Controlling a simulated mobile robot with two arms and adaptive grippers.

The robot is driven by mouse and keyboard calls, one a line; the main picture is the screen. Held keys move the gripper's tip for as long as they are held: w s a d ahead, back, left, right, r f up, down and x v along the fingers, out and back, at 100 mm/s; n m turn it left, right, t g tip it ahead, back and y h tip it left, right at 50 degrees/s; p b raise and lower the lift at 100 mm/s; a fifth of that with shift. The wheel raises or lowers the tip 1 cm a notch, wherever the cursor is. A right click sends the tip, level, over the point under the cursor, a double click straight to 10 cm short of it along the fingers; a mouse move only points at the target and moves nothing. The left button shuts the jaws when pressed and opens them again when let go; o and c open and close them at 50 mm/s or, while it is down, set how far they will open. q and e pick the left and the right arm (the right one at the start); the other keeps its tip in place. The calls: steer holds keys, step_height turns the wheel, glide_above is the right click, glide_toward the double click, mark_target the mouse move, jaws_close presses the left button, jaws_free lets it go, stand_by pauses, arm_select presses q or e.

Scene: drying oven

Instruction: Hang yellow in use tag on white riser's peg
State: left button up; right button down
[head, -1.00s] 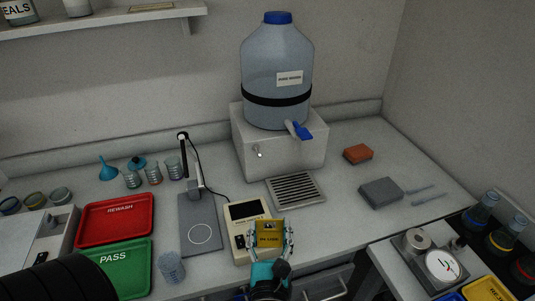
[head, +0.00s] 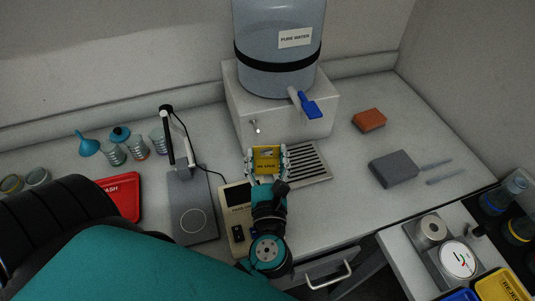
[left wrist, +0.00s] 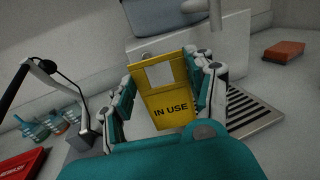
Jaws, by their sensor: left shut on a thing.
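The yellow IN USE tag (head: 266,158) is between the fingers of my left gripper (head: 267,165), which is shut on it. In the left wrist view the tag (left wrist: 167,110) stands upright with its lettering facing me and a rectangular opening near its top. The white riser (head: 290,122) stands behind it, carrying the water jug. Its small peg (head: 256,128) sticks out of the front face at the left. In the head view the tag is below and slightly right of the peg; contact between them does not show. My right gripper is not in view.
The PURE WATER jug (head: 280,60) has a blue tap (head: 309,105) overhanging the riser's front. A slotted drip tray (head: 308,165) lies right of the gripper. A stand with a black-and-white post (head: 181,150) is at left. An orange sponge (head: 369,120) lies at right.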

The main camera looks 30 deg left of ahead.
arm_select(q)
steer(key=shift+w+a+f, duration=0.2)
steer(key=shift+w+a, duration=0.5)
steer(key=shift+a, duration=0.05)
steer(key=shift+w+a, duration=0.6)
steer(key=shift+a, duration=0.1)
steer(key=shift+w+a+f+p, duration=0.1)
steer(key=shift+w+a+f, duration=0.1)
steer(key=shift+w+a, duration=0.45)
steer(key=shift+w+a+f+p, duration=0.1)
steer(key=shift+w+a+f, duration=0.15)
steer(key=shift+w+a, duration=0.35)
steer(key=shift+w+a+f+p, duration=0.1)
steer(key=shift+w+a+f, duration=0.1)
steer(key=shift+w+a, duration=0.45)
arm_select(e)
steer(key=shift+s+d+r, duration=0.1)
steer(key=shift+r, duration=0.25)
arm_select(q)
steer(key=shift+s+a, duration=0.15)
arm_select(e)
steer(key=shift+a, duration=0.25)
